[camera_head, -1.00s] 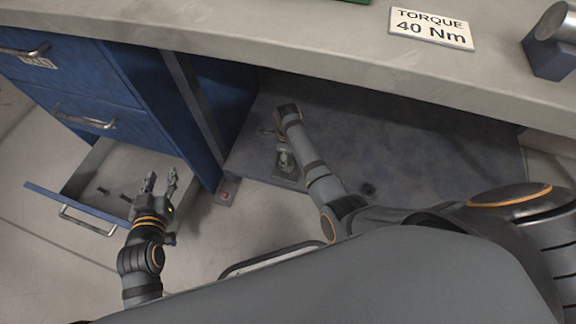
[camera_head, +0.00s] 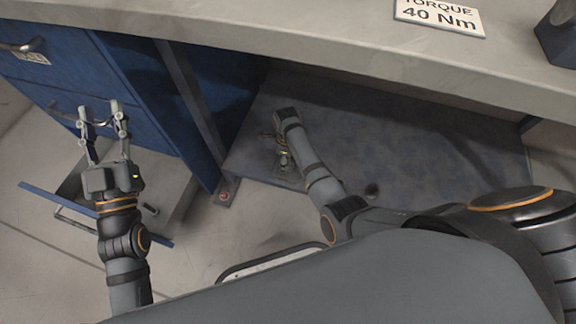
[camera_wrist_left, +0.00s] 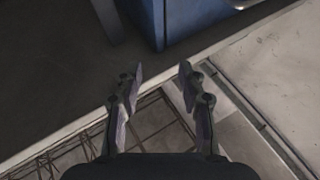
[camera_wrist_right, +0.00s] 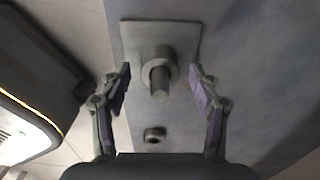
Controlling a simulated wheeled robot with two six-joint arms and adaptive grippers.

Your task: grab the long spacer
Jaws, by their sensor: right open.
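I cannot clearly make out the long spacer. A small dark piece (camera_head: 150,209) lies in the open drawer (camera_head: 177,185) in the head view; I cannot tell whether it is the spacer. My left gripper (camera_head: 102,108) is open and empty above the drawer, and partly covers it. Its spread fingers also show in the left wrist view (camera_wrist_left: 160,72). My right gripper (camera_head: 282,160) points down under the bench. In the right wrist view its fingers (camera_wrist_right: 159,80) are open on either side of a grey peg in a collar (camera_wrist_right: 158,78) on a square plate (camera_wrist_right: 134,38), touching neither.
The blue drawer cabinet (camera_head: 150,100) stands beside the left gripper. The bench top (camera_head: 300,45) overhangs the right arm and carries a torque sign (camera_head: 440,16). A small dark ring (camera_wrist_right: 154,134) lies near the plate.

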